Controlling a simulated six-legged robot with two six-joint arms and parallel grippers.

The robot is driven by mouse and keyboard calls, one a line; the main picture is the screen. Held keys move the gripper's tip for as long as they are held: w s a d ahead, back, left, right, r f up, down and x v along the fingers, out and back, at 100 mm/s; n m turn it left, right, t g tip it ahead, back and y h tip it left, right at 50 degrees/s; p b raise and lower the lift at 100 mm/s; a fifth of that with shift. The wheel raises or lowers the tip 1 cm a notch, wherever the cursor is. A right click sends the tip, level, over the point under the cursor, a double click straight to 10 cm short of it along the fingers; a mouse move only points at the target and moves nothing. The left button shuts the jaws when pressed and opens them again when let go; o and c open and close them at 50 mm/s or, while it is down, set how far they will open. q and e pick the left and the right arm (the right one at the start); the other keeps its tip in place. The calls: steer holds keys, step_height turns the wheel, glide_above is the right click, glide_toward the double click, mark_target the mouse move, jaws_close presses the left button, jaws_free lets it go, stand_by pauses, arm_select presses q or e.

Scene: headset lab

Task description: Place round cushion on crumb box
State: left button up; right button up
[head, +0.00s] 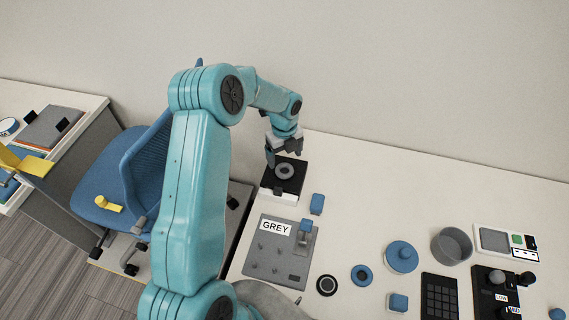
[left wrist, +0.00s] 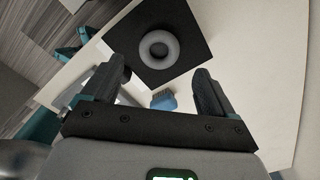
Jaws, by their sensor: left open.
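A grey ring-shaped round cushion (head: 285,171) lies flat on top of a black square box (head: 270,186) near the table's back left edge. In the left wrist view the cushion (left wrist: 159,49) sits near the middle of the black top (left wrist: 195,32). I cannot tell for sure whether this black box is the crumb box. My left gripper (head: 281,158) is open and empty, just behind and above the cushion. In the left wrist view its fingers (left wrist: 152,88) are spread apart, with the cushion beyond them and not between them. My right gripper is not in view.
A grey panel marked GREY (head: 262,259) lies in front of the box. A small blue block (head: 317,204), a black ring (head: 326,285), a blue ring (head: 361,275), a blue round piece (head: 401,257) and a grey open bin (head: 452,246) stand rightward.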

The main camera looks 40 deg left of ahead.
mark_target(284, 169)
arm_select(q)
step_height(284, 169, up, 6)
steer(key=shift+r, duration=0.15)
stand_by(0.6)
